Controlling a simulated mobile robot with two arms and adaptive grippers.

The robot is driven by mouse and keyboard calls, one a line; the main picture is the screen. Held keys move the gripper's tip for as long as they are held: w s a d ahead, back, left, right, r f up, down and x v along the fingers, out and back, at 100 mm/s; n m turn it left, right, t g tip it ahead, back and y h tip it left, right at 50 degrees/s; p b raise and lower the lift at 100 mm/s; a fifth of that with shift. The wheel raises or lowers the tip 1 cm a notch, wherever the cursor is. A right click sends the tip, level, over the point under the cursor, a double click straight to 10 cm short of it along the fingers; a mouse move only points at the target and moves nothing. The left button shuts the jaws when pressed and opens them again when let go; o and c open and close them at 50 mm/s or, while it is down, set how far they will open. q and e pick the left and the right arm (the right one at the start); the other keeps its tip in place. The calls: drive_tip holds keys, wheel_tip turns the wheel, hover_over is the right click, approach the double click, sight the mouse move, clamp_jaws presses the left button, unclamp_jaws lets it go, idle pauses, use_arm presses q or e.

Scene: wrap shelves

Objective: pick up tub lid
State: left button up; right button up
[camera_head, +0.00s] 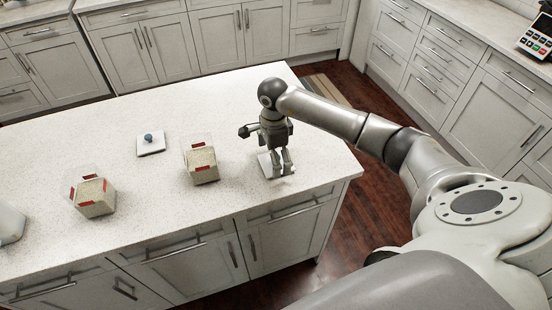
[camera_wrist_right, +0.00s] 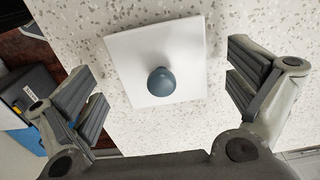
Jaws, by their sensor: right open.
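A square white tub lid with a round blue-grey knob lies flat on the counter under my right gripper; it shows in the right wrist view (camera_wrist_right: 125,50) and partly in the head view (camera_head: 265,162). My right gripper (camera_head: 279,172) points down over it and is open. In the right wrist view, the fingers of the gripper (camera_wrist_right: 165,85) are on either side of the knob and apart from it. A second white lid (camera_head: 151,147) with a blue knob lies farther left on the counter. My left gripper is not in view.
Two beige-filled tubs with clear upper parts and red tabs stand on the counter (camera_head: 120,110): a nearer-middle tub (camera_head: 202,170) and a left tub (camera_head: 93,202). A white object (camera_head: 10,222) is cut off at the left edge. The counter's right edge is close to my gripper.

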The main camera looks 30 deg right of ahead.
drive_tip(key=shift+f, duration=0.45)
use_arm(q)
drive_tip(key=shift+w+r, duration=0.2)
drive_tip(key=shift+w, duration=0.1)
use_arm(e)
drive_tip(key=shift+f, duration=0.2)
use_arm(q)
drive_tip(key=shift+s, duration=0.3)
use_arm(e)
drive_tip(key=c, duration=0.9)
drive_tip(key=shift+o, duration=0.2)
drive_tip(key=shift+r, duration=0.1)
